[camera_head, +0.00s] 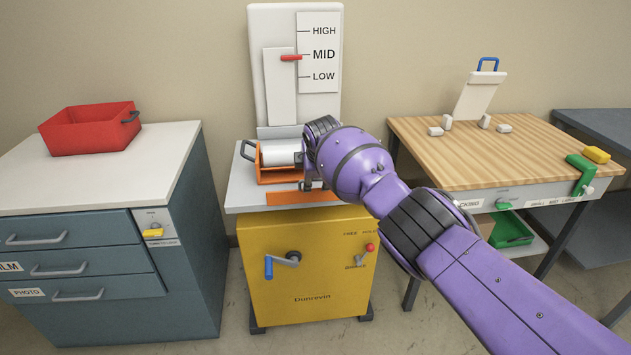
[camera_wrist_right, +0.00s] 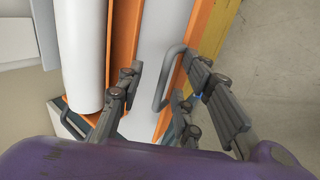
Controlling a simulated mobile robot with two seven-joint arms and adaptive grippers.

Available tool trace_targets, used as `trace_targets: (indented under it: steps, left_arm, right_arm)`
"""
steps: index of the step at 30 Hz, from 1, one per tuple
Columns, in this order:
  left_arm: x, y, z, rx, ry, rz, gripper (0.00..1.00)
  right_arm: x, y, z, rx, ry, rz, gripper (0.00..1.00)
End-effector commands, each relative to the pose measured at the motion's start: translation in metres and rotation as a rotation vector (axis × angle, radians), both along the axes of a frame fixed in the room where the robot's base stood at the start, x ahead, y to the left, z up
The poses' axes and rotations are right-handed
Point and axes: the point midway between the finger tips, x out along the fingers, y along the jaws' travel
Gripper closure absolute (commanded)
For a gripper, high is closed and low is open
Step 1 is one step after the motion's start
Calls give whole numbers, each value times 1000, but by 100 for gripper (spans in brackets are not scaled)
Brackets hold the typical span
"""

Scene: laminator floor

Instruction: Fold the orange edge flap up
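The orange edge flap (camera_head: 302,197) lies along the front edge of the laminator's white top. In the right wrist view, the orange strip (camera_wrist_right: 213,32) runs along the right, beside a grey loop handle (camera_wrist_right: 161,88). My right gripper (camera_head: 309,185) is low over the laminator, just behind the flap. Its fingers (camera_wrist_right: 166,67) are apart, on either side of the handle. Whether they touch it I cannot tell. My forearm and wrist hide part of the laminator's right side. My left gripper is not in view.
An orange tray (camera_head: 277,177) with a white roll (camera_head: 281,153) is just behind the flap. Below is a yellow cabinet (camera_head: 325,290) with a blue crank (camera_head: 281,262). A drawer unit (camera_head: 75,240) stands left, a wooden table (camera_head: 470,165) right.

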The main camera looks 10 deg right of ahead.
Motion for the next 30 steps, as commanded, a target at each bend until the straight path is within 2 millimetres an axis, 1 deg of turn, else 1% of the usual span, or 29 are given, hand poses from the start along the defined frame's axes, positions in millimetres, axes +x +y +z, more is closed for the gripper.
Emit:
trace_targets:
  steps: [14, 19, 26, 30]
  left_arm:
    - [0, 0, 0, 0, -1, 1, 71]
    - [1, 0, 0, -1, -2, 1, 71]
    - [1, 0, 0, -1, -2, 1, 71]
    - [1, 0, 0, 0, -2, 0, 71]
  right_arm:
    - [0, -1, -4, 4, -1, -2, 74]
    - [-2, 0, -1, 5, -1, -2, 74]
    - [-12, 0, 16, 6, -3, -1, 74]
    - [-24, -1, 34, 6, -3, -1, 74]
